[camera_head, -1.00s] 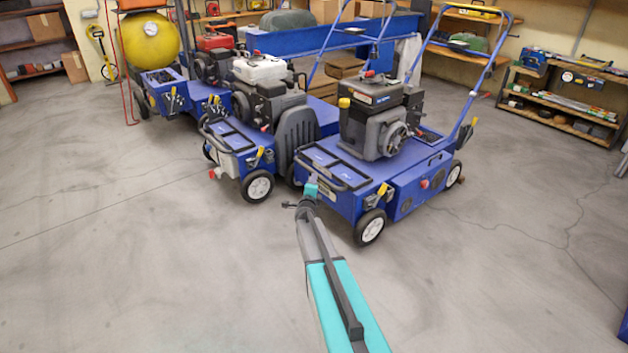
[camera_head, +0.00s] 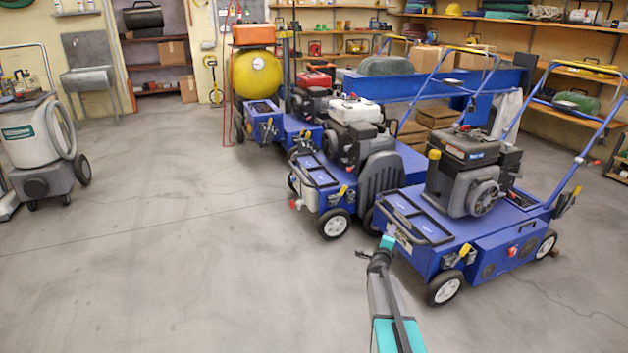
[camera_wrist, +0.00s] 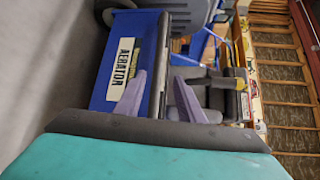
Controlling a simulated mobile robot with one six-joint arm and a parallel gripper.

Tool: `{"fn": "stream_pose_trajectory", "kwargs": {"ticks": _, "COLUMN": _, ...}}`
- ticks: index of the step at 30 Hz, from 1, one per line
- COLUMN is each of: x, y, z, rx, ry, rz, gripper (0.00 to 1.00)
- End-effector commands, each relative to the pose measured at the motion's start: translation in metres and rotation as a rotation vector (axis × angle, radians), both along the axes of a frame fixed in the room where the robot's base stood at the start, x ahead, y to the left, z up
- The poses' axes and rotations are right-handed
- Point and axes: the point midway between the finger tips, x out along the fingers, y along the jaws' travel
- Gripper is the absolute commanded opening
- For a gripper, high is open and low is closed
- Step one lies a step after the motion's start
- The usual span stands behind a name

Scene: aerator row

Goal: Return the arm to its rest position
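My gripper (camera_head: 388,241) is at the front of the nearest blue aerator (camera_head: 470,225), low by its front bar. In the wrist view my gripper (camera_wrist: 160,97) shows two grey-purple fingers spread apart. A dark bar runs up the picture between them, with space visible on each side. The blue panel with the white AERATOR label (camera_wrist: 123,60) lies beyond the left finger. Nothing is seen held. My teal and grey arm reaches up from the bottom edge in the head view. Whether the fingers touch the aerator cannot be told.
More blue machines (camera_head: 345,170) stand in a row behind, with a yellow tank (camera_head: 257,73). A grey vacuum-like machine (camera_head: 38,140) stands at the far left. Shelves line the back wall. The floor (camera_head: 180,240) left of the row is open.

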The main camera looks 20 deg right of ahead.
Motion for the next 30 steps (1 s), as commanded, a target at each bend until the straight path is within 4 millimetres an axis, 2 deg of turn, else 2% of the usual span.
{"fn": "stream_pose_trajectory", "kwargs": {"ticks": 5, "x": 0.003, "y": 0.005, "z": 0.008, "rx": 0.000, "ry": 0.000, "rz": 0.007, "gripper": 0.35}}
{"fn": "stream_pose_trajectory", "kwargs": {"ticks": 11, "x": 0.009, "y": 0.028, "z": 0.021, "rx": 0.005, "ry": 0.011, "rz": 0.032, "gripper": 0.35}}
{"fn": "stream_pose_trajectory", "kwargs": {"ticks": 19, "x": 0.009, "y": 0.074, "z": 0.030, "rx": 0.018, "ry": 0.049, "rz": 0.080, "gripper": 0.35}}
{"fn": "stream_pose_trajectory", "kwargs": {"ticks": 30, "x": -0.009, "y": 0.148, "z": 0.040, "rx": 0.006, "ry": 0.137, "rz": 0.186, "gripper": 0.35}}
